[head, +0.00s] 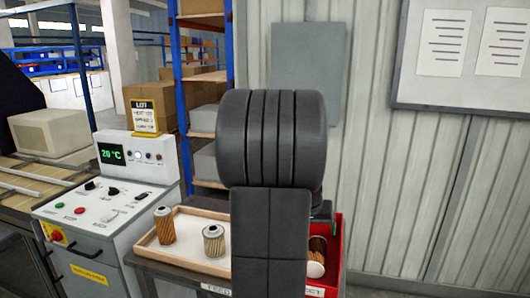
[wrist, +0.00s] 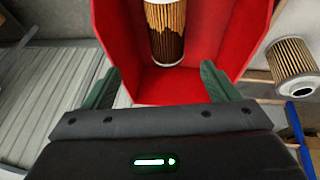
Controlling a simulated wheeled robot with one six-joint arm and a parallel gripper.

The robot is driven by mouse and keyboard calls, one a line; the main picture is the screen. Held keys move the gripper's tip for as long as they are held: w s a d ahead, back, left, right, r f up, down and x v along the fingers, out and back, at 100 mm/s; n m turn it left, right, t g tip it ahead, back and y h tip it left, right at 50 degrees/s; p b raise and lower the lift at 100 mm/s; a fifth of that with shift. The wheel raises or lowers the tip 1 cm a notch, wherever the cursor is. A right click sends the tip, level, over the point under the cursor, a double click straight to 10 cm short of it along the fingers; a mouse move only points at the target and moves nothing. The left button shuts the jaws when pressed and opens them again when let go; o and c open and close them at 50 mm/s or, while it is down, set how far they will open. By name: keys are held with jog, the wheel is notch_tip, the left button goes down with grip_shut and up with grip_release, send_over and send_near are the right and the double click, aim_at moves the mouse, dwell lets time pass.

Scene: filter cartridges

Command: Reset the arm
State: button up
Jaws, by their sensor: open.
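My gripper (wrist: 161,88) shows in the wrist view with its two green fingers spread apart and nothing between them. It is over the near edge of a red bin (wrist: 172,87). A filter cartridge (wrist: 165,45) with brown, dark-stained pleats lies inside the bin, beyond the fingertips and not touching them. In the head view my arm hides the gripper and much of the bin (head: 334,255); part of the stained cartridge (head: 317,252) shows inside it, with a pale end.
A wooden tray (head: 178,258) left of my arm holds an orange-brown cartridge (head: 165,225) and a paler cartridge (head: 214,240). A control panel (head: 105,205) reading 20 °C stands further left. A blue-post shelf (head: 183,100) and a corrugated wall (head: 430,200) are behind.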

jog(key=x, duration=0.3)
jog(key=shift+f, duration=0.2)
jog(key=shift+w+d+r+p, duration=0.2)
jog(key=shift+r+p, duration=0.1)
jog(key=shift+p, duration=0.25)
jog(key=shift+a+r+p, duration=0.1)
jog(key=shift+r+p, duration=0.75)
jog(key=shift+r, duration=0.5)
